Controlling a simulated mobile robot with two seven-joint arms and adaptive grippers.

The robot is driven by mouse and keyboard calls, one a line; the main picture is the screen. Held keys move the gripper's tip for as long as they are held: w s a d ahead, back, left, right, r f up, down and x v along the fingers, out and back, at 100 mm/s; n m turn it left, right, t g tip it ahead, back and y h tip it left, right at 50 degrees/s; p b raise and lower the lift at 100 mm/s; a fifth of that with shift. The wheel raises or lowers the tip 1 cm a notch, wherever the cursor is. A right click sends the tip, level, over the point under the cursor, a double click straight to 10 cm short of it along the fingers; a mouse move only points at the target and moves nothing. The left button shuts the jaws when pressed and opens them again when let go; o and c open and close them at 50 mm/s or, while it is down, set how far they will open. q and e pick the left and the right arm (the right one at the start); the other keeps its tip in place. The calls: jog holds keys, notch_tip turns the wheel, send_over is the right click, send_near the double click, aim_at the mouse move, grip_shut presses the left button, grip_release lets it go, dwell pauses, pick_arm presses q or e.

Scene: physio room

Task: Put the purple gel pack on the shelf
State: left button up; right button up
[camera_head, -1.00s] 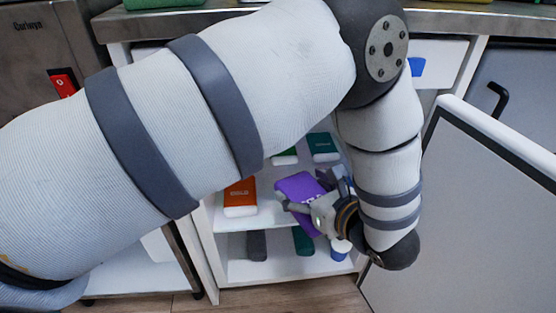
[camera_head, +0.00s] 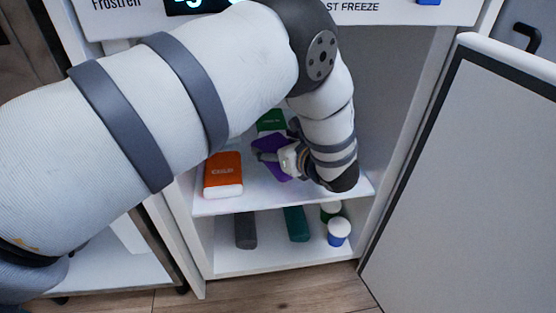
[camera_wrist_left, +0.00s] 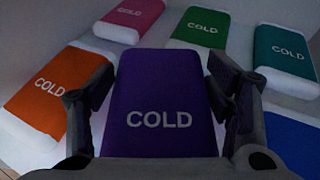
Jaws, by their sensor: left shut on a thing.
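The purple gel pack (camera_head: 269,156) is in my left gripper (camera_head: 268,158), inside the open cabinet at its upper shelf (camera_head: 240,204). In the left wrist view the purple gel pack (camera_wrist_left: 160,88) stands between both fingers of the left gripper (camera_wrist_left: 165,95), with its COLD label facing the camera. The gripper is shut on it. I cannot tell whether the pack touches the shelf. My arm hides part of the shelf in the head view. My right gripper is not in view.
An orange pack (camera_head: 223,172) lies left on the shelf, a green one (camera_head: 271,121) behind. The wrist view also shows pink (camera_wrist_left: 133,14), teal (camera_wrist_left: 283,52) and blue (camera_wrist_left: 290,142) packs. Rolls (camera_head: 246,230) and tubs (camera_head: 339,232) stand below. The open door (camera_head: 470,180) is at right.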

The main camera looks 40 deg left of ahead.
pick_arm(q)
notch_tip(320, 180, down, 3)
jog(key=shift+f+b, duration=0.2)
jog(key=shift+b, duration=0.3)
jog(key=shift+r, duration=0.2)
jog(key=o, duration=1.4)
jog(key=shift+f, duration=0.15)
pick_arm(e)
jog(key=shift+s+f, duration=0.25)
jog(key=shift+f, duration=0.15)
pick_arm(q)
jog(key=p+v, duration=0.1)
jog(key=v, duration=0.2)
jog(key=p+v, duration=0.1)
jog(key=v, duration=0.3)
jog(key=p+v, duration=0.2)
jog(key=v, duration=0.2)
jog(key=shift+r, duration=0.3)
jog(key=shift+s+d+r, duration=0.1)
jog(key=shift+s+d, duration=0.1)
jog(key=shift+d, duration=0.25)
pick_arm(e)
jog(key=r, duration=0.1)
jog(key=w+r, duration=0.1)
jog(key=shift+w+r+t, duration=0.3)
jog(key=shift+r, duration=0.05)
